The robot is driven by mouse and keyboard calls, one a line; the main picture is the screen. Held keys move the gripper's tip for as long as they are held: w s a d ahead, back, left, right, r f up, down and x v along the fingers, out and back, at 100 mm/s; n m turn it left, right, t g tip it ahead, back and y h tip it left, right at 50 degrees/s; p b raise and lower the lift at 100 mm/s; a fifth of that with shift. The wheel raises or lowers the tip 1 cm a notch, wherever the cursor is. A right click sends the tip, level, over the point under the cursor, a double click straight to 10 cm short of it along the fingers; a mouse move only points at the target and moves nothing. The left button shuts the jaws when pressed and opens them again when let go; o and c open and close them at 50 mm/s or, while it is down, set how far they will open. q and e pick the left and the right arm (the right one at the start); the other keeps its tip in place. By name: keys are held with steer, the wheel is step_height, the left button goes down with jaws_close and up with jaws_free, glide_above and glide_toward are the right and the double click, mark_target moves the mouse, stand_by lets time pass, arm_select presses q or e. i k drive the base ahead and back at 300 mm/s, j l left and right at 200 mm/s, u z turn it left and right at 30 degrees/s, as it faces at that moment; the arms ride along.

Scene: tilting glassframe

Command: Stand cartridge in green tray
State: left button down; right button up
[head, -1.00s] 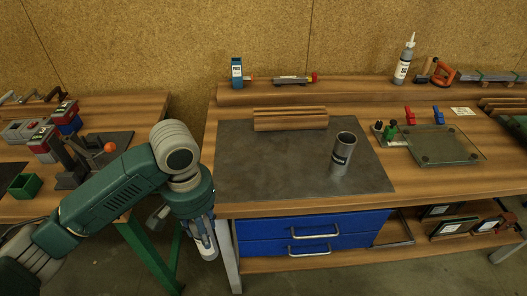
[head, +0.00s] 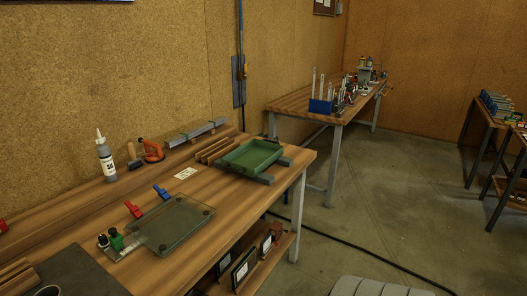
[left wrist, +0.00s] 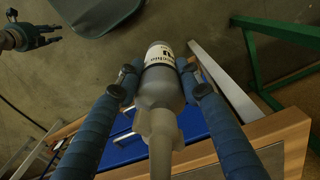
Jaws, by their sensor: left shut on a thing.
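The cartridge (left wrist: 160,88) is a grey cylinder with a white printed label and a long nozzle. In the left wrist view it lies between the blue-grey fingers of my left gripper (left wrist: 160,80), which is shut on it. The nozzle points toward the bottom of that view. The green tray (head: 279,149) is shallow and rectangular and rests on grey bars near the right end of the bench in the head view. Its visible inside looks empty. My right gripper (left wrist: 48,36) shows small at the top left of the left wrist view, its fingers apart. Neither gripper shows in the head view.
A second bench (head: 300,98) is beyond, with open floor between.

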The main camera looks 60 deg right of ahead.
mark_target(254, 156)
steer(key=l, duration=1)
steer(key=i+l, duration=0.15)
steer(key=l, duration=1.85)
steer(key=i, duration=0.05)
